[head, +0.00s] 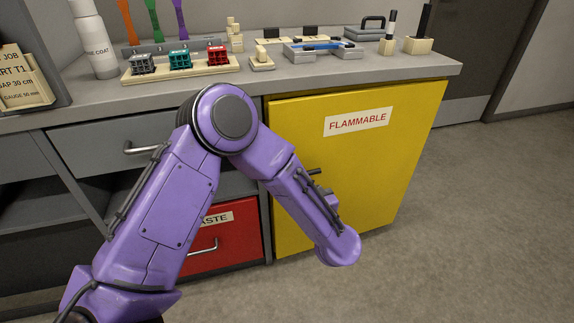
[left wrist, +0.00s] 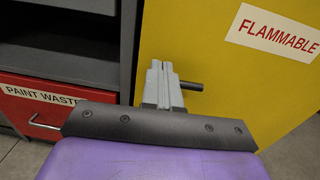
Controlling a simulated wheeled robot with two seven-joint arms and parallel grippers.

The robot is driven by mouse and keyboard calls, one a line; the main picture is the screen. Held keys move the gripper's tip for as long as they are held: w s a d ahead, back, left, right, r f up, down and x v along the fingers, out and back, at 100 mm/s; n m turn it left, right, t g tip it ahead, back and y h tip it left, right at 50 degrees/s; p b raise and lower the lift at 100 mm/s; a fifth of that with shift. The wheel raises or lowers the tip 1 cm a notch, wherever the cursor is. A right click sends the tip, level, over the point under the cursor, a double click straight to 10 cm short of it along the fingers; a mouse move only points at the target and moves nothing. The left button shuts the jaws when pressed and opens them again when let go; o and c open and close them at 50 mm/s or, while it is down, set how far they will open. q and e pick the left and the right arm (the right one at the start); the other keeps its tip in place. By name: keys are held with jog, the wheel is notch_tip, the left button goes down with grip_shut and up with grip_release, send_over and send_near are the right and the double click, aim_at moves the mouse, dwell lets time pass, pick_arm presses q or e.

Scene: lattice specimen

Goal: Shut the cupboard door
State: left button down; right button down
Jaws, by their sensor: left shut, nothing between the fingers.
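The yellow cupboard door (head: 345,185) with a FLAMMABLE label is under the right part of the counter. It looks flush or nearly flush with the cupboard front; I cannot tell whether a small gap stays at its left edge. It fills the right of the left wrist view (left wrist: 225,75). Its dark bar handle (left wrist: 191,86) is near the door's left edge. My left gripper (left wrist: 161,66) is shut and empty, its fingertips in front of the door just left of the handle. Contact cannot be told. In the head view my purple arm hides the gripper. My right gripper is not in view.
A red PAINT WASTE drawer (head: 228,240) and a grey drawer (head: 105,140) are left of the door. The counter (head: 300,78) above holds a rack of small coloured blocks (head: 180,68), a white bottle (head: 95,42) and other items. Floor (head: 490,200) at the right is clear.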

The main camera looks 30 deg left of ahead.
pick_arm(q)
jog(key=x, duration=1.2)
jog(key=shift+w+a+b, duration=0.15)
jog(key=shift+b, duration=0.2)
